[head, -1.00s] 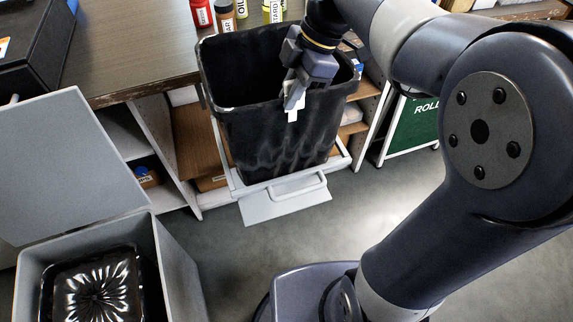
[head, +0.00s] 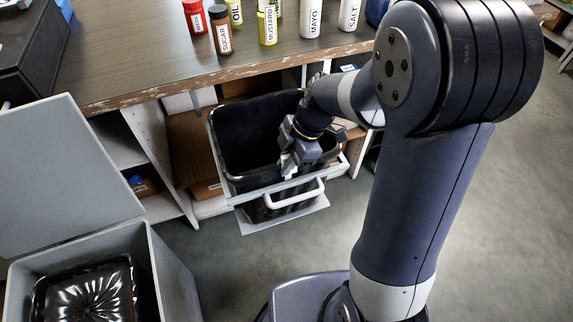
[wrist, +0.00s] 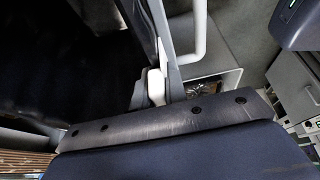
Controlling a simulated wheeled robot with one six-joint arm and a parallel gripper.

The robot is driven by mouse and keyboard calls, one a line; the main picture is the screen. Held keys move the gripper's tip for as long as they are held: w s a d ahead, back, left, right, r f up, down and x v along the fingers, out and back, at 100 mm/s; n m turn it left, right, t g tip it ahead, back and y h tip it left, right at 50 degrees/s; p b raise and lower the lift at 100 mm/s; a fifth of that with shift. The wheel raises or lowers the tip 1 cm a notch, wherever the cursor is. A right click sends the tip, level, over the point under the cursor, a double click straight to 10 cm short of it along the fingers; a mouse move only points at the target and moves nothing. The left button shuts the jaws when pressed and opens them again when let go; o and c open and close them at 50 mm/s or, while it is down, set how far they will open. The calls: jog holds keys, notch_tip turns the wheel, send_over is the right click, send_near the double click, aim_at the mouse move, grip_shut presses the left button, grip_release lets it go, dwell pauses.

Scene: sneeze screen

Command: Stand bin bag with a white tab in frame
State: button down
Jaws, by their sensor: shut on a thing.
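The black bin bag (head: 245,130) stands open-mouthed in the light grey pull-out frame (head: 222,168), its top edge near the frame's rim. Some black shows below the frame's front bar. My gripper (head: 288,168) is at the bag's front edge, just behind the frame's white handle (head: 296,196), and is shut on the bag's white tab. In the wrist view the white tab (wrist: 156,87) sits between the fingertips, with the dark bag (wrist: 70,60) to the left and the handle to the right. The gripper hides part of the bag's right front; whether the bag's base rests is hidden.
A counter (head: 150,55) with several labelled bottles runs behind the frame, above open shelves. An open grey bin (head: 165,270) with a black bag inside stands at lower left, its lid (head: 65,165) raised. Grey floor is clear in front and to the right.

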jog(key=shift+f, duration=0.7)
jog(key=shift+f, duration=0.2)
jog(key=c, duration=1.4)
grip_release()
jog(key=shift+r, duration=0.1)
jog(key=shift+c, duration=0.2)
jog(key=shift+r, duration=0.1)
jog(key=v, duration=1.2)
jog(key=shift+p, duration=0.4)
jog(key=shift+a, duration=0.15)
